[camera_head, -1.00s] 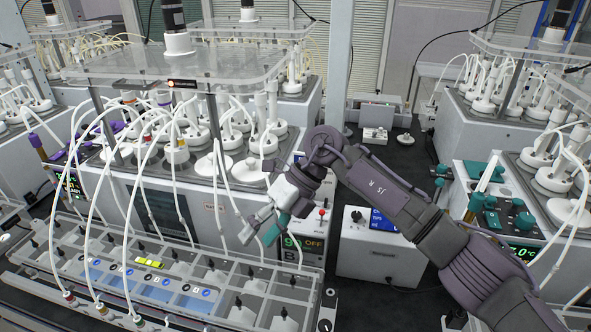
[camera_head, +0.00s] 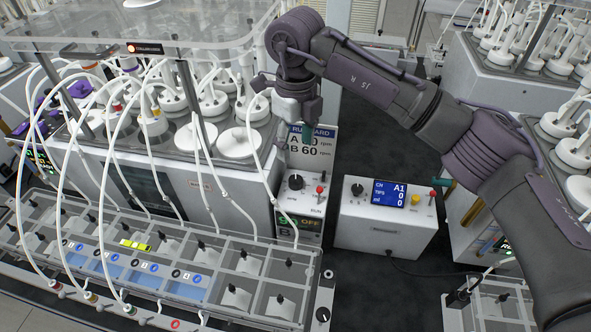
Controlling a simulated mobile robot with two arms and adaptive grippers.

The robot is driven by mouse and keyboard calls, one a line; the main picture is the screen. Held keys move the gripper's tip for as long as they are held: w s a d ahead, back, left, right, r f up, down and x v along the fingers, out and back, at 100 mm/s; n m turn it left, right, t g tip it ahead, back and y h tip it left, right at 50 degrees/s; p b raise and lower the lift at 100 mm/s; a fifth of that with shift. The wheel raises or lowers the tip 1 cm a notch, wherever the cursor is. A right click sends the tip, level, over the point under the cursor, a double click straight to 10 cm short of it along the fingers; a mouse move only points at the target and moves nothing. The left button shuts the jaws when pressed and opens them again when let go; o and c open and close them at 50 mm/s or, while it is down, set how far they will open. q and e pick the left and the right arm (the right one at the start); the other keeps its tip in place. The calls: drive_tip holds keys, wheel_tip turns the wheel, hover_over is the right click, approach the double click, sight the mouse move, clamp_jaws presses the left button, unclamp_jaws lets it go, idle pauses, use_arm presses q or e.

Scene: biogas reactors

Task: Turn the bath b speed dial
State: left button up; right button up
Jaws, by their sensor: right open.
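A black round dial (camera_head: 296,182) stands on the panel of the white control unit (camera_head: 309,162). The unit's screen reads A and B in rpm, with 60 on the B line. My right gripper (camera_head: 294,136) hangs pointing down in front of the screen, above the dial and apart from it. It is open and empty, and hides part of the screen. My left gripper is not in view.
White tubing hangs close on the left. A white box (camera_head: 385,226) with a blue screen stands to the right. A clear-walled rack (camera_head: 220,290) fills the front left.

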sight(296, 179)
wheel_tip(296, 179, down, 9)
drive_tip(key=p, duration=0.3)
drive_tip(key=shift+w+f, duration=0.1)
drive_tip(key=shift+f, duration=0.55)
